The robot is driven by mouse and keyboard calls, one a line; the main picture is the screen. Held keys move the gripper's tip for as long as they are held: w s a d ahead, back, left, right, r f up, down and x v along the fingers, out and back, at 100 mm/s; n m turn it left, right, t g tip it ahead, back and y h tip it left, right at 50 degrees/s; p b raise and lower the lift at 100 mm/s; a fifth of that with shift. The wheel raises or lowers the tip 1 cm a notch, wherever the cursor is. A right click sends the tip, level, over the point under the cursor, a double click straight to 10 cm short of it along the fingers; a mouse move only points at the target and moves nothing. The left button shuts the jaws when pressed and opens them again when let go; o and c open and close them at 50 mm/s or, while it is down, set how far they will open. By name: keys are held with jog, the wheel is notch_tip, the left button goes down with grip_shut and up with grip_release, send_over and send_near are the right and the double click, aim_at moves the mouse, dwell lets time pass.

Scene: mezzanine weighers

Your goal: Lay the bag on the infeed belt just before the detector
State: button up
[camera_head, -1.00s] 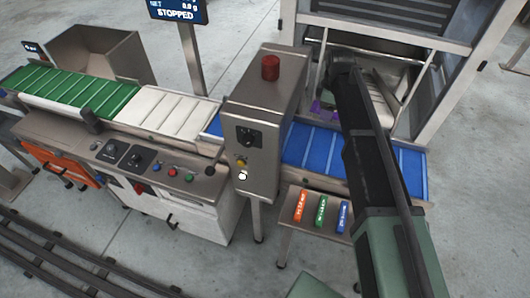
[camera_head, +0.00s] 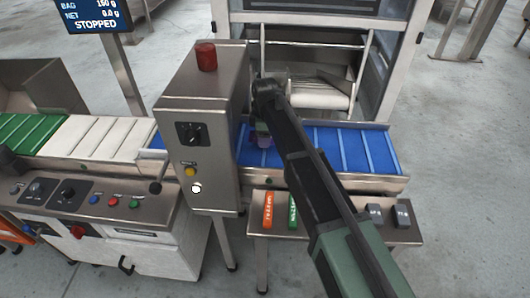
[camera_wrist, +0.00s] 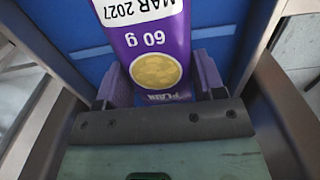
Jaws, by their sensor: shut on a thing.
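A purple bag (camera_wrist: 158,50) with a white date label, "60 g" and a yellow round picture is between my jaws in the wrist view. My gripper (camera_wrist: 160,82) is shut on it. In the head view, the gripper and a small purple part of the bag (camera_head: 264,142) show low over the left end of the blue infeed belt (camera_head: 350,150). They are close to the right side of the steel detector housing (camera_head: 192,150), which has a red beacon on top. I cannot tell whether the bag touches the belt. My arm hides part of the belt.
A display (camera_head: 92,14) reads STOPPED. The belt right of my arm is bare.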

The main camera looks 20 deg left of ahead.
notch_tip(320, 180, down, 5)
jog(key=b, duration=0.4)
jog(key=shift+r, duration=0.5)
jog(key=shift+f, duration=0.2)
jog(key=o, duration=0.9)
jog(key=shift+r, duration=0.15)
notch_tip(320, 180, up, 12)
jog(key=p, duration=1.2)
jog(key=shift+r, duration=0.2)
jog(key=shift+f, duration=0.1)
